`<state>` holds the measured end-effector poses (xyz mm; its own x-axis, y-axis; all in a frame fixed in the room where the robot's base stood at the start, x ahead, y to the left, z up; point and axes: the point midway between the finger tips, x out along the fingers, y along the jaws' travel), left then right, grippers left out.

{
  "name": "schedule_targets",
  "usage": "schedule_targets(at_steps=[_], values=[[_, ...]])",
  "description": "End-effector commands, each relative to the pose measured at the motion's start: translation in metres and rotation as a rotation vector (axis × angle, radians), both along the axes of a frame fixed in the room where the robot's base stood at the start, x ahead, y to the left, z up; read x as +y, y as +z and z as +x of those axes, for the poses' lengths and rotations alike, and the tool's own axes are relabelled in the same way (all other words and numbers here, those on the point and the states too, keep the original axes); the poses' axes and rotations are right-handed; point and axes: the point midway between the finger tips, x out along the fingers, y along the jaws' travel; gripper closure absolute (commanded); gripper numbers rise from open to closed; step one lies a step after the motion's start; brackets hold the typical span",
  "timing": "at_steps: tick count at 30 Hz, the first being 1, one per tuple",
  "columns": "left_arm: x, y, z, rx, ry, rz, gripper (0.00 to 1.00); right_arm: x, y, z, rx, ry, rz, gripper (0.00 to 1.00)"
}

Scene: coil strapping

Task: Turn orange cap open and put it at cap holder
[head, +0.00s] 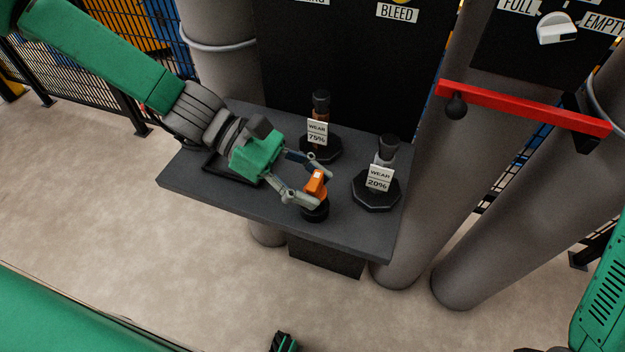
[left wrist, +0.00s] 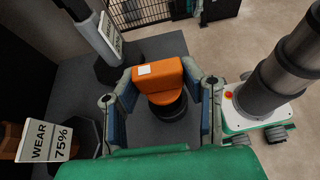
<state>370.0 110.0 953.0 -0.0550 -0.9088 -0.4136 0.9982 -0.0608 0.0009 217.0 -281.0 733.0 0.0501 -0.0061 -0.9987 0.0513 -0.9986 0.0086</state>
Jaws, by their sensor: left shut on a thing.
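The orange cap (head: 316,183) is a blocky handle with a small white label on top. It sits over a round black base (head: 315,211) near the front edge of the dark grey table (head: 355,233). My left gripper (head: 314,187) is shut on the cap, one finger on each side. In the left wrist view the cap (left wrist: 160,76) is between the fingers, directly above the black base (left wrist: 170,108). A low black tray-like frame (head: 215,168) lies partly under my left gripper; I cannot tell if it is the cap holder.
Two dark posts on octagonal bases stand behind the cap, with signs WEAR 75% (head: 317,132) and WEAR 20% (head: 379,179). A red bar (head: 525,108) juts out at the right. Thick grey pillars (head: 400,240) stand beside the table.

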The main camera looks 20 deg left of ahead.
Motion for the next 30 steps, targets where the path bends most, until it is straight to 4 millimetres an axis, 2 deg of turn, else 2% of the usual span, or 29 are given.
schedule_targets(at_steps=[27, 28, 30], values=[[0.000, -0.028, 0.000, 0.000, 0.000, 0.000, 0.92, 0.000, -0.016, 0.000, 0.000, 0.000, 0.000, 1.00], [0.000, -0.027, 0.000, 0.000, 0.001, 0.000, 0.58, 0.000, -0.016, 0.000, 0.000, 0.000, 0.000, 1.00], [0.000, -0.027, 0.000, -0.001, 0.000, 0.000, 0.41, 0.000, -0.015, 0.000, 0.000, 0.000, 0.000, 1.00]])
